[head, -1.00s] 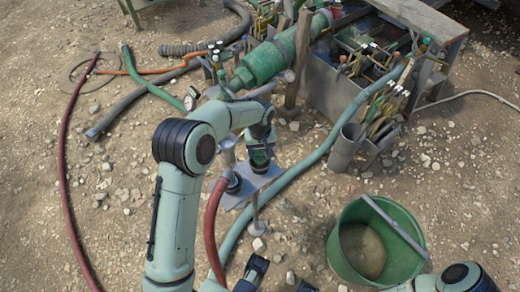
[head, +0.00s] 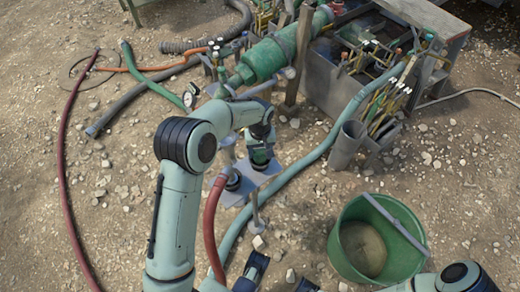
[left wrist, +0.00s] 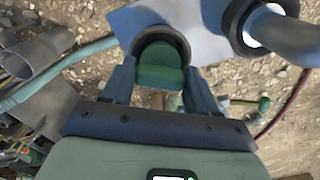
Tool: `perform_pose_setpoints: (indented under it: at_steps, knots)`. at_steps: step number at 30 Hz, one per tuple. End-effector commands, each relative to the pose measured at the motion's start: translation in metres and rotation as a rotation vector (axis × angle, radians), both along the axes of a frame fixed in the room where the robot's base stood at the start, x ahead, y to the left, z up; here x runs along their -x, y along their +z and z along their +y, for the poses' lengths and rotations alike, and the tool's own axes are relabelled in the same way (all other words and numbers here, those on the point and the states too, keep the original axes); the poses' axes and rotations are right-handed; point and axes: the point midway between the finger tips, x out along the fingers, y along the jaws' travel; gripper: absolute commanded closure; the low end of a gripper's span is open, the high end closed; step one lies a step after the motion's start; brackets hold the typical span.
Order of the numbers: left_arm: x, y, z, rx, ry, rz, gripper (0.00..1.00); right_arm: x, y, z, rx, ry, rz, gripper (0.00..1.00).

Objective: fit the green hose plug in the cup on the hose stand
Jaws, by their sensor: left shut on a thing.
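The green hose plug (left wrist: 158,72) is between the fingers of my left gripper (left wrist: 160,95), which is shut on it. In the head view, the left gripper (head: 261,158) is over the hose stand (head: 236,199), a pale plate on a post. In the left wrist view, the dark round rim of the cup (left wrist: 184,38) curves around the far side of the plug. How deep the plug sits is hidden. My right gripper (head: 280,277) is at the bottom edge of the head view, its two dark fingers apart and nothing seen between them.
A red hose (head: 211,225) ends in a dark ring on the stand beside the plug. A pale green hose (head: 305,160) runs behind the stand. A green bucket (head: 340,262) stands at right. The metal tank (head: 325,90) is behind. Gravel at left is mostly clear.

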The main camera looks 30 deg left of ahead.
Motion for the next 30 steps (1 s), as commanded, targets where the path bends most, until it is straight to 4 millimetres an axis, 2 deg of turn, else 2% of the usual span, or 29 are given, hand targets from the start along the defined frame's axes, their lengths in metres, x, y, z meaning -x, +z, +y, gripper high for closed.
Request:
perform_pose_setpoints:
  at_steps: [30]
  knots:
    - [0.0, -0.011, 0.0, 0.0, 0.0, 0.0, 0.72, 0.001, -0.006, 0.0, 0.0, 0.0, 0.002, 0.0]
